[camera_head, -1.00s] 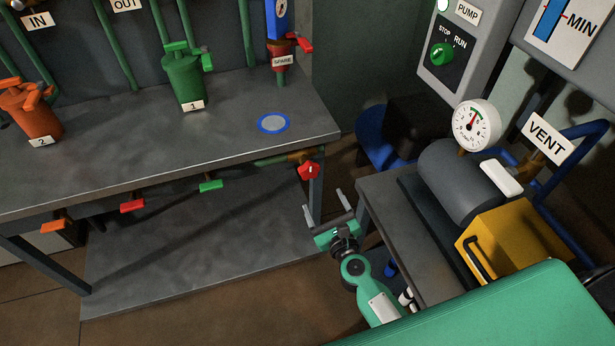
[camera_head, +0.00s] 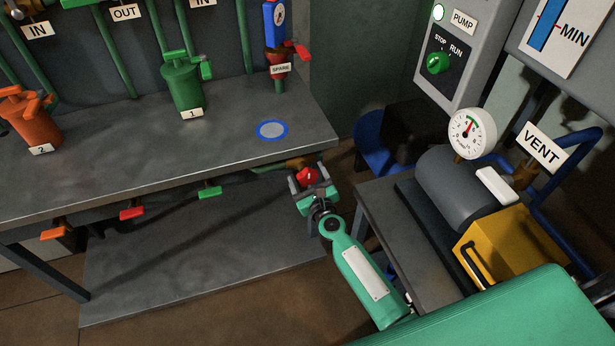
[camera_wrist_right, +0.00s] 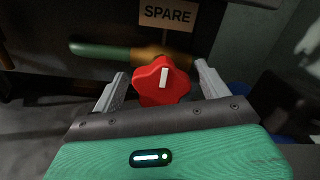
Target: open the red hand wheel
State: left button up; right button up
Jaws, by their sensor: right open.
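The red hand wheel (camera_head: 307,175) sits on a brass valve at the right end of a green pipe, under the bench's front edge. In the right wrist view the red hand wheel (camera_wrist_right: 162,82) is lobed, with a white mark pointing about straight up. My right gripper (camera_head: 308,175) is open, with one finger on each side of the wheel. In the wrist view the right gripper's fingers (camera_wrist_right: 160,85) stand apart from the wheel, with small gaps showing on both sides. My left gripper is not in view.
A "SPARE" sign (camera_wrist_right: 168,14) is behind the wheel. The grey bench (camera_head: 170,165) overhangs the valve. Green (camera_head: 209,192), red (camera_head: 132,212) and orange (camera_head: 54,234) handles lie along its underside. A side table (camera_head: 395,235) with a yellow box (camera_head: 500,245) stands right of my arm.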

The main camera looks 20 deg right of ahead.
jog(key=c, duration=1)
